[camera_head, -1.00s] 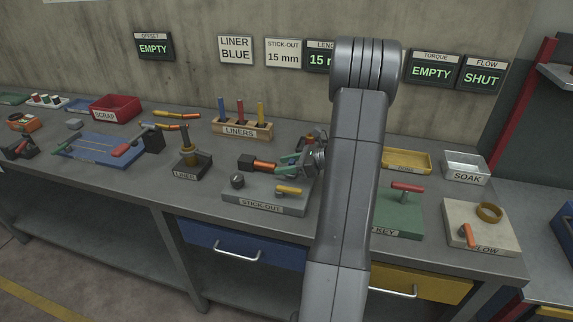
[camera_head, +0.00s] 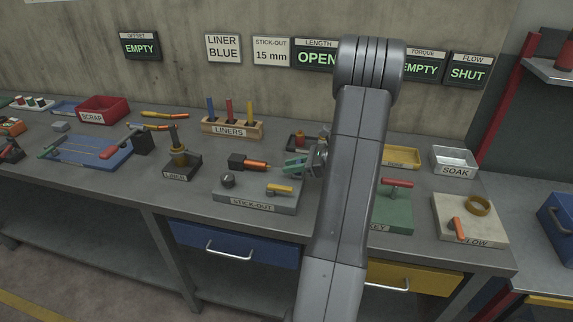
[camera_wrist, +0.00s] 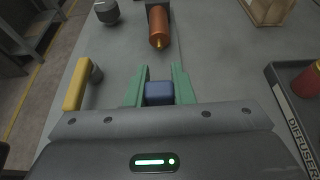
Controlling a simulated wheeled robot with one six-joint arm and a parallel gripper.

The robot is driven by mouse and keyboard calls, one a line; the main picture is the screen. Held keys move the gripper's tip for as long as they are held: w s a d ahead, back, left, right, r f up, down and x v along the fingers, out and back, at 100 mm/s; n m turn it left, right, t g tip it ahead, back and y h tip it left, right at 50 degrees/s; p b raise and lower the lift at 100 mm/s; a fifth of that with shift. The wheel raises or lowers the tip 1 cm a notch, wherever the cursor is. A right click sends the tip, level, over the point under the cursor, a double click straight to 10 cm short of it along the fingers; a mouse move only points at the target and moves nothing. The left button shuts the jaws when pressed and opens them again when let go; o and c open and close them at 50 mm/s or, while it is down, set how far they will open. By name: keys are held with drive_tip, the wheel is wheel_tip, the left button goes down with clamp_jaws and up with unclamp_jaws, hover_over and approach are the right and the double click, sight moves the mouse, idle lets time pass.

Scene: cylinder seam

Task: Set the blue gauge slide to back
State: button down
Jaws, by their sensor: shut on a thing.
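The blue gauge slide (camera_wrist: 159,94) is a small blue block in the wrist view. It sits between the green fingers of my gripper (camera_wrist: 158,82), which is shut on it. In the head view my gripper (camera_head: 296,166) is above the right part of the grey STICK-OUT fixture (camera_head: 252,200), and the slide is not clear there. The orange cylinder (camera_wrist: 158,30) points toward my fingers, with a gap between its tip and the slide. It also shows in the head view (camera_head: 257,166), held in a dark block.
A yellow lever (camera_wrist: 77,84) stands left of my fingers, and a dark knob (camera_wrist: 107,12) is farther off. A DIFFUSERS tray (camera_wrist: 285,105) lies to the right. The liner rack (camera_head: 232,130) is behind the fixture. The LENGTH display (camera_head: 316,57) reads OPEN, partly covered by my arm.

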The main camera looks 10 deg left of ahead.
drive_tip(key=shift+d, duration=0.1)
drive_tip(key=c, duration=1.2)
unclamp_jaws()
drive_tip(key=shift+d, duration=0.15)
drive_tip(key=shift+c, duration=0.2)
drive_tip(key=b+v, duration=0.1)
drive_tip(key=v, duration=1.2)
drive_tip(key=shift+d+r+b, duration=0.1)
drive_tip(key=shift+d+b, duration=0.25)
drive_tip(key=shift+b, duration=0.05)
drive_tip(key=p+x, duration=0.2)
drive_tip(key=x, duration=1.2)
drive_tip(key=shift+a+r, duration=0.1)
drive_tip(key=shift+a, duration=0.35)
